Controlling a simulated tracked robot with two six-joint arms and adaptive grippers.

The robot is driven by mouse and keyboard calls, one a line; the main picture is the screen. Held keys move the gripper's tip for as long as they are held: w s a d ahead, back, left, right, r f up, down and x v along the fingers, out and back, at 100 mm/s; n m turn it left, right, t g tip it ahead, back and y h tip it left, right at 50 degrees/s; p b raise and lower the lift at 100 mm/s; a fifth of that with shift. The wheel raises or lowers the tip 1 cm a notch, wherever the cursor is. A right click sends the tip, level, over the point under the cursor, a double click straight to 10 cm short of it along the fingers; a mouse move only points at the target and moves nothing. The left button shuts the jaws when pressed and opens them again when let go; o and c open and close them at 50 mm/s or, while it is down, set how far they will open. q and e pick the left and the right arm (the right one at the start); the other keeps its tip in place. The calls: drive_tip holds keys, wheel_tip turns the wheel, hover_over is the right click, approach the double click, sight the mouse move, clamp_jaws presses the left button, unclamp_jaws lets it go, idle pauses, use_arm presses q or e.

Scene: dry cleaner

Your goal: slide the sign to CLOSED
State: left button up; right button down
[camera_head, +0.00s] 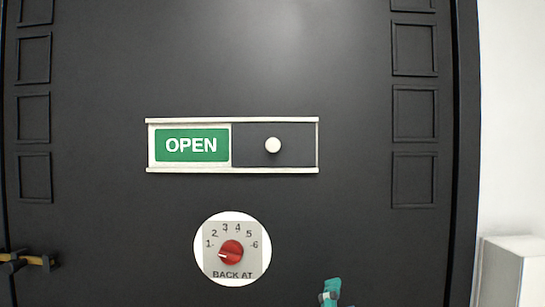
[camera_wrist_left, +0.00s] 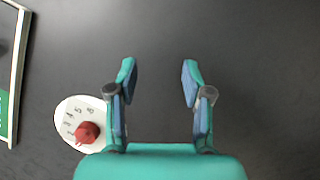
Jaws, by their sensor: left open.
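The sliding sign (camera_head: 233,170) is a pale-framed horizontal holder on a dark door. Its left half shows a green OPEN panel (camera_head: 191,146). A dark slider panel (camera_head: 303,147) with a round cream knob (camera_head: 273,145) covers its right half. My teal left gripper (camera_head: 330,292) is below and to the right of the sign, at the bottom edge of the head view. In the left wrist view its two fingers (camera_wrist_left: 159,75) are apart with nothing between them. Part of the sign's frame (camera_wrist_left: 17,75) shows at that view's left edge; the knob is not clearly visible there.
A round "BACK AT" plate (camera_head: 205,265) with a red dial (camera_head: 231,253) is below the sign, left of my gripper. A brass-coloured handle (camera_head: 38,261) is at lower left. A white box (camera_head: 503,270) stands right of the door. The door around the sign is clear.

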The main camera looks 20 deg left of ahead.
use_arm(q)
drive_tip(key=s+a+r+n+t+y, duration=0.1)
drive_tip(key=s+a+r+n+y, duration=0.1)
drive_tip(key=s+r+n, duration=0.4)
drive_tip(key=s+a+r+n+t+y, duration=0.1)
drive_tip(key=s+r+n+y, duration=0.15)
drive_tip(key=r, duration=0.55)
drive_tip(key=n+y, duration=0.2)
drive_tip(key=n, duration=0.6)
approach(273, 145)
drive_tip(key=shift+m, duration=0.25)
drive_tip(key=p+x, duration=0.7)
drive_tip(key=x, duration=0.1)
drive_tip(key=shift+w+r, duration=0.15)
drive_tip(key=shift+w+a+r, duration=0.1)
drive_tip(key=shift+w+a, duration=0.1)
drive_tip(key=shift+w, duration=0.3)
clamp_jaws()
